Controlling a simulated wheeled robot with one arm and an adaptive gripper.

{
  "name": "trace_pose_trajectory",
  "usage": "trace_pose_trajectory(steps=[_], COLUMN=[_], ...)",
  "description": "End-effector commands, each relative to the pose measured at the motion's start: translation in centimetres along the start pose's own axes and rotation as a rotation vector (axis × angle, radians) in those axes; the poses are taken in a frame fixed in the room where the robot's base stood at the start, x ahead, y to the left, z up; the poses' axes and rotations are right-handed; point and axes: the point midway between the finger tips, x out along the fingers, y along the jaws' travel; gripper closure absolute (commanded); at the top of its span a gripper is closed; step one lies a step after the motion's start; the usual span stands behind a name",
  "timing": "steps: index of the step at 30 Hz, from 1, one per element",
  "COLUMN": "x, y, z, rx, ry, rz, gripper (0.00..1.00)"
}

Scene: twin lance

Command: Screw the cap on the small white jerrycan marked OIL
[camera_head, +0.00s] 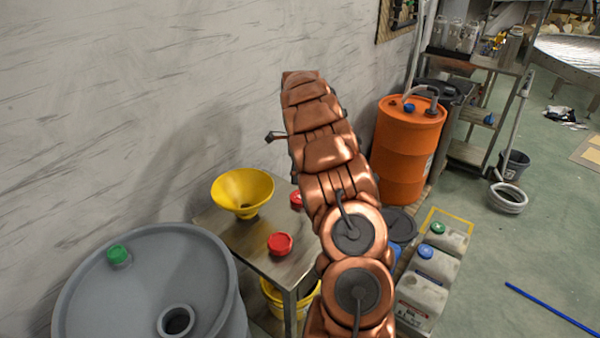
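Off-white jerrycans stand in a row on the floor right of my arm. One has a green cap (438,228) and one a blue cap (425,251). The nearest jerrycan (422,295) has a label low on its side that I cannot read, and my arm may cover part of it. No OIL mark is legible. A red screw cap or red-capped item (280,243) is on the metal table, and another red one (296,200) is partly behind my arm. My copper-coloured arm rises through the middle. A small dark part juts out at its left; fingers are not clearly visible.
The metal table (240,233) also bears a yellow funnel (243,191). A grey drum (95,290) with a green cap stands left, a yellow bucket (285,303) below. An orange drum (405,150) and shelving stand behind. Open floor lies right, with a blue rod (550,308).

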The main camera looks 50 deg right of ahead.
Motion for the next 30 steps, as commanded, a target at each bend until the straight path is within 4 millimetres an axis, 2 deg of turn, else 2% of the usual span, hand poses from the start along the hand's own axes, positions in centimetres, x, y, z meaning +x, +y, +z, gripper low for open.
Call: trace_pose_trajectory(steps=[4,14,30], x=[0.7,2.6,8.9], y=[-0.6,-0.6,-0.6], z=[-0.3,-0.3,-0.1], rx=[0.037,0.038,0.037], ry=[-0.01,-0.009,-0.012], rz=[0.004,0.003,0.002], gripper=[0.05,0.05,0.05])
